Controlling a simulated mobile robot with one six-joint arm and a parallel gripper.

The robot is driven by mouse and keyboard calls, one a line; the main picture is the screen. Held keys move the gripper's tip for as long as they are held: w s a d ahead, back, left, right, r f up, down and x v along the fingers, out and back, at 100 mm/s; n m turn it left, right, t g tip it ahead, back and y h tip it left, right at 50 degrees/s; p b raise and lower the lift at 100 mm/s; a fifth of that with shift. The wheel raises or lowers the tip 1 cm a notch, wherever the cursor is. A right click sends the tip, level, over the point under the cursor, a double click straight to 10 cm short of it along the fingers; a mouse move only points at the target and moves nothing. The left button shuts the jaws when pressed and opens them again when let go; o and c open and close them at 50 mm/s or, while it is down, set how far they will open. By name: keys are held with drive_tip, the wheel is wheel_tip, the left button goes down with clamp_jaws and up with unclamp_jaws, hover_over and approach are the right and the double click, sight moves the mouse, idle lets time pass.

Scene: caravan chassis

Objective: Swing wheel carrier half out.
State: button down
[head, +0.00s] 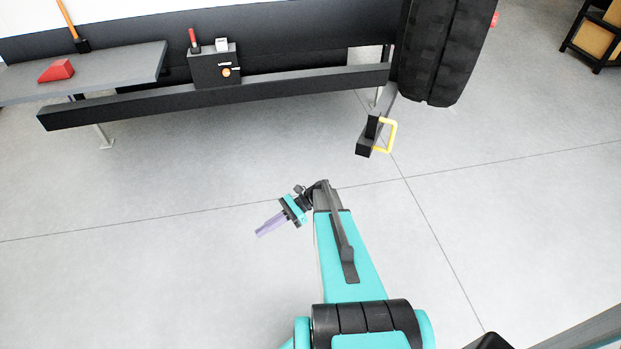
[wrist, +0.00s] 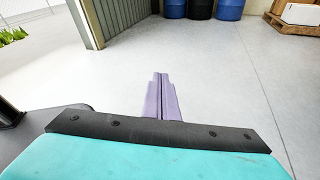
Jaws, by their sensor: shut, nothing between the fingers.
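The wheel carrier (head: 368,135) is a dark arm with a yellow handle (head: 390,135) at its near end, at upper right of centre in the head view. A large black tyre (head: 440,50) stands beside it at the end of the dark chassis beam. My gripper (head: 267,228) has purple fingers and points down-left over bare floor, well apart from the handle. In the wrist view the fingers (wrist: 161,98) lie together, shut and empty. The carrier and handle are not in the wrist view.
A dark beam (head: 210,98) runs along the chassis, with a control box (head: 214,68) on it. A grey shelf (head: 110,70) bears a red wedge (head: 57,70). Blue barrels (wrist: 230,9) and a pallet (wrist: 297,24) stand far off. The floor between is clear.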

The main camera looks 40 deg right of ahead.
drive_tip(key=s+a+f+n+g+h, duration=0.3)
drive_tip(key=s+a+f+n+g, duration=0.15)
drive_tip(key=s+a, duration=0.45)
drive_tip(key=s+a+f+n+g+h, duration=0.3)
drive_tip(key=s+a+f+n+g, duration=0.15)
drive_tip(key=s+a, duration=0.5)
drive_tip(key=s+a+f+n+h, duration=0.2)
drive_tip(key=s+n+h, duration=0.2)
drive_tip(key=s+n, duration=0.15)
drive_tip(key=s+d+f+n+t+h, duration=0.1)
drive_tip(key=s+d+f+n+h, duration=0.1)
drive_tip(key=d+n+h, duration=0.2)
drive_tip(key=shift+s+d+n+h, duration=0.35)
drive_tip(key=shift+d+n+h, duration=0.05)
drive_tip(key=shift+d+n, duration=1.55)
